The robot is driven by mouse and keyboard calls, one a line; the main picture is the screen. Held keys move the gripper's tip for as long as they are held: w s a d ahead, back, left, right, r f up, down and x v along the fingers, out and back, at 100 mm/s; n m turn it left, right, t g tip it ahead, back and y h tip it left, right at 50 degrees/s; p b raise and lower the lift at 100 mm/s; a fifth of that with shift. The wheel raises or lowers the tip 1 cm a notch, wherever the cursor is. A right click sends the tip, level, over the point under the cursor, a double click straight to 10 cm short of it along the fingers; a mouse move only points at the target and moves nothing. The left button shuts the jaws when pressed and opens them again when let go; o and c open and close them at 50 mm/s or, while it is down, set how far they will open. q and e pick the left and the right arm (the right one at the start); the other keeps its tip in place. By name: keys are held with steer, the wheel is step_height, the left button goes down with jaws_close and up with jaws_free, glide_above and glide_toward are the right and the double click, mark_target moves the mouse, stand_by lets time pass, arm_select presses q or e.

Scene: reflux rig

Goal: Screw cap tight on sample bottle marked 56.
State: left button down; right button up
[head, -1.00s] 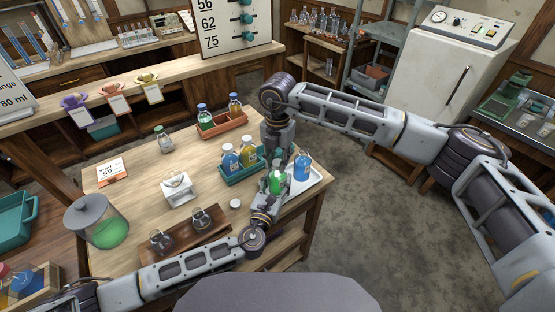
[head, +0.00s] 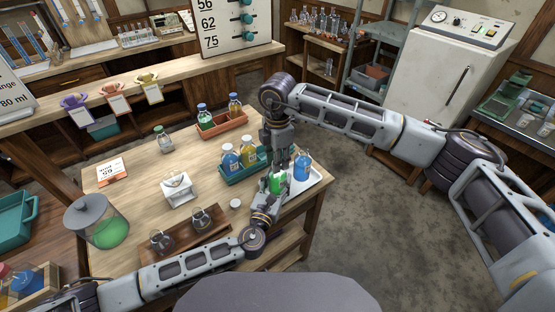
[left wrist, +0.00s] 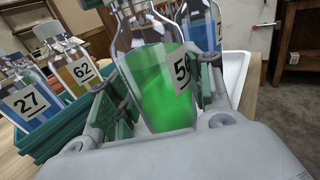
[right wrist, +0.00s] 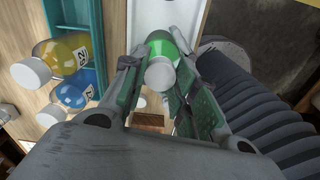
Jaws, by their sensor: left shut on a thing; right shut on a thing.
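The sample bottle with green liquid (head: 277,184) stands upright at the right of the table. In the left wrist view its label (left wrist: 182,72) shows a 5, with the second digit partly hidden. My left gripper (head: 270,198) is shut around its body from the near side. My right gripper (head: 280,160) points down from above at the bottle's top. In the right wrist view the white cap (right wrist: 160,74) sits in line over the bottle, between the fingers, which are shut on it. How tight the thread is cannot be seen.
A blue bottle (head: 302,166) stands on the white tray (head: 319,177) close on the right. A teal rack (head: 234,178) with bottles 27 (left wrist: 27,102) and 62 (left wrist: 82,70) is close on the left. A white disc (head: 235,204) lies on the table.

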steer(key=o, duration=0.7)
steer(key=shift+r, duration=6)
arm_select(q)
steer(key=c, duration=0.5)
jaws_free()
steer(key=shift+c, duration=0.2)
